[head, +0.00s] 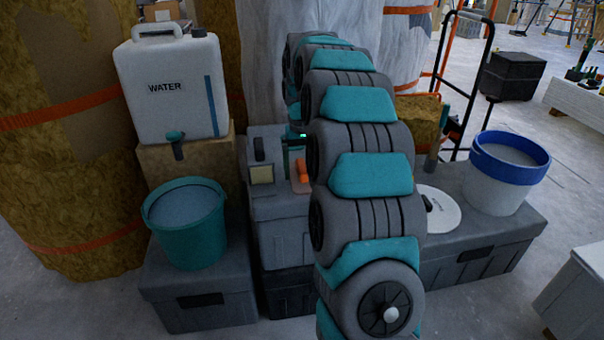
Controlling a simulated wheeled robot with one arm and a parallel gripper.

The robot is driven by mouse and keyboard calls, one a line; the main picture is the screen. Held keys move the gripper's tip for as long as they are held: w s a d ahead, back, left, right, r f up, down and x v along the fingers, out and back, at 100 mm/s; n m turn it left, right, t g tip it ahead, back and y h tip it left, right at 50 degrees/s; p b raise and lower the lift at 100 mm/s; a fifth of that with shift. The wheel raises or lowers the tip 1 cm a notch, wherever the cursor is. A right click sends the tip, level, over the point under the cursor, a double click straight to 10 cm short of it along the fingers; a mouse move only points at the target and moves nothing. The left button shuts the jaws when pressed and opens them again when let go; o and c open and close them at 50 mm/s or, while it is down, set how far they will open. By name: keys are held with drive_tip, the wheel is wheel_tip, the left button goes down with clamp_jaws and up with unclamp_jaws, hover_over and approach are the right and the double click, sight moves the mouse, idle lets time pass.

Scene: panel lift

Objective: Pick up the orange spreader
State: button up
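A small orange object (304,172), which looks like the orange spreader, is on top of the grey toolbox (283,205) in the middle. Its right side is hidden behind my arm, so its full shape does not show. My gripper (294,148) seems to be the dark part with a green light just above and behind the orange object. It is small, dark and mostly covered by my arm. I cannot tell whether its fingers are open or shut, or whether they touch the orange object.
A yellowish sponge-like block (261,175) is on the toolbox's left side. At left are a teal bucket (186,225) and a white water container (172,90). At right are a white lid (438,212) and a white-and-blue bucket (505,175) on a grey crate (490,245).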

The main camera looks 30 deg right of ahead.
sight(303, 167)
drive_tip(key=c, duration=0.9)
drive_tip(key=shift+r, duration=0.1)
drive_tip(key=shift+r, duration=1.65)
drive_tip(key=s+a, duration=0.2)
drive_tip(key=s, duration=0.2)
drive_tip(key=s+a+r+b, duration=0.1)
drive_tip(key=s+a, duration=0.2)
drive_tip(key=s, duration=0.2)
drive_tip(key=s+a, duration=0.3)
drive_tip(key=s, duration=0.1)
drive_tip(key=shift+s+a+r, duration=0.15)
drive_tip(key=shift+s+r, duration=0.1)
drive_tip(key=shift+s, duration=0.1)
drive_tip(key=o, duration=0.8)
drive_tip(key=c, duration=0.6)
